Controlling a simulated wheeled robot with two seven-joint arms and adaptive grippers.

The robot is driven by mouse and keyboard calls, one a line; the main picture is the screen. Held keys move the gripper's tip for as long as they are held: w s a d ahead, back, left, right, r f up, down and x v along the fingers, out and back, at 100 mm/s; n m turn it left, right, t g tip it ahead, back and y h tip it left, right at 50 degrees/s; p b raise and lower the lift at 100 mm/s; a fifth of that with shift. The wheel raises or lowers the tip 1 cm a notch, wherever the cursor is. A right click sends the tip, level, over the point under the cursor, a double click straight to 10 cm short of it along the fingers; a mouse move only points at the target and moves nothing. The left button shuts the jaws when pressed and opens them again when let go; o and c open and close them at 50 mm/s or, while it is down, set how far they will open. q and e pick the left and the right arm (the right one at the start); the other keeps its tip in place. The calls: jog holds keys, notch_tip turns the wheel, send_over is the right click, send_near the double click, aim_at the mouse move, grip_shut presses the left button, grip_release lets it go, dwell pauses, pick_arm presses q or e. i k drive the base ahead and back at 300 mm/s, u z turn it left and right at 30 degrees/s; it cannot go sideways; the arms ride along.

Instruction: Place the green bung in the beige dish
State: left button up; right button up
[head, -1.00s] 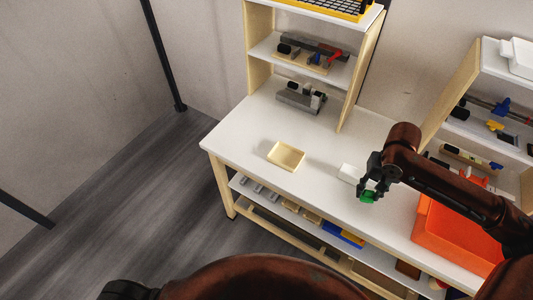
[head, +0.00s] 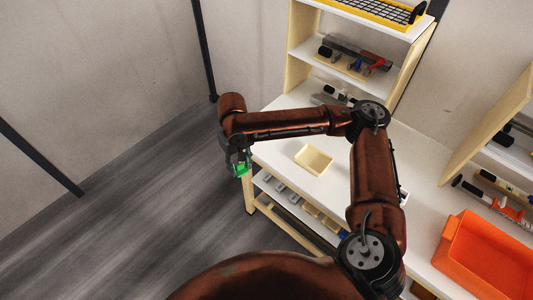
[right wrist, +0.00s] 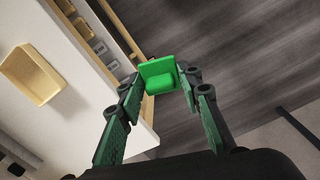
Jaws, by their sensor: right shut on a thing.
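The green bung (head: 241,170) is held between the fingertips of my right gripper (head: 238,165). In the right wrist view the bung (right wrist: 158,75) sits between the two fingers of the gripper (right wrist: 160,82), against the grey floor and the table's edge. The beige dish (head: 314,159) lies on the white table, to the right of the gripper in the head view, and looks empty. The dish (right wrist: 35,75) also shows at the left of the right wrist view, apart from the bung. My left gripper is out of view.
The white table (head: 285,150) has clear surface around the dish. An orange bin (head: 485,255) stands at the right. A shelf unit (head: 350,62) with tools stands behind the dish. Grey floor (head: 150,190) lies beyond the table's left end.

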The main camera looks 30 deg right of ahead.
aim_at(312, 161)
jog(key=u, duration=1.8)
jog(key=k, duration=1.5)
jog(key=z, duration=1.25)
jog(key=i, duration=0.4)
jog(key=z, duration=0.1)
